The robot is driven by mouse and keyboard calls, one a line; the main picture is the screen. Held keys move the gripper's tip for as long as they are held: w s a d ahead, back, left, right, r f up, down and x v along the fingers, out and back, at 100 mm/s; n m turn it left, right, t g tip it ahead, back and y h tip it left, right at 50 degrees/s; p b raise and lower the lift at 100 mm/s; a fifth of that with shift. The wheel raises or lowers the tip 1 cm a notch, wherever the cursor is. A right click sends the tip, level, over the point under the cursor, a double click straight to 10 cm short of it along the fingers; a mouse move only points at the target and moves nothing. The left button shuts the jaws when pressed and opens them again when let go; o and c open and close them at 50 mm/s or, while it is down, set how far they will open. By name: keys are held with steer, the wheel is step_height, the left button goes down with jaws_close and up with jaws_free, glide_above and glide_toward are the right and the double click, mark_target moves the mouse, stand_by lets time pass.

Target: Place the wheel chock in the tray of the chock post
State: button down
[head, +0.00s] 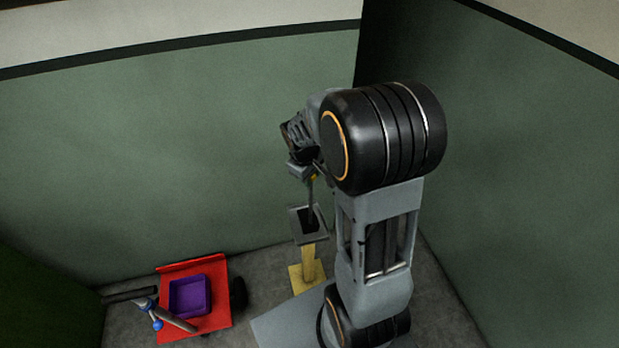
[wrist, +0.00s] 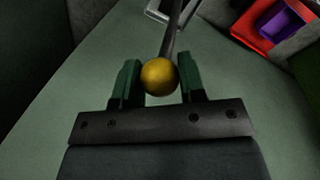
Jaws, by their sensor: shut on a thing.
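My gripper (head: 306,174) is shut on the yellow knob (wrist: 159,76) of a thin grey rod (head: 310,197), which looks like the handle of the wheel chock. In the wrist view the knob sits between the two green fingers. The rod runs down to the grey tray (head: 294,225) on top of the yellow chock post (head: 308,264). The tray's rim also shows, cut off, at the top of the wrist view (wrist: 153,13). The rod's lower end meets the tray's dark inside. I cannot make out the chock's body, or whether it touches the tray floor.
A red cart (head: 217,318) with a purple bin (head: 190,296) and a dark wheel stands left of the post. A handle with blue joints (head: 147,303) lies at its left. Green walls (head: 150,150) close in behind and at the right.

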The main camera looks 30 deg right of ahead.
steer(key=shift+f, duration=0.85)
steer(key=shift+f, duration=0.15)
steer(key=c, duration=0.7)
jaws_free()
step_height(320, 180, up, 12)
steer(key=a, duration=0.2)
steer(key=s+a+m+t+y, duration=0.1)
steer(key=s+a+m, duration=0.1)
steer(key=s, duration=0.4)
steer(key=s+a+r+m+t+y, duration=0.1)
steer(key=s+a+m+t, duration=0.1)
steer(key=s+a, duration=0.2)
steer(key=s, duration=0.2)
steer(key=shift+s+a+r, duration=0.2)
steer(key=shift+s+a, duration=0.1)
steer(key=shift+a, duration=0.05)
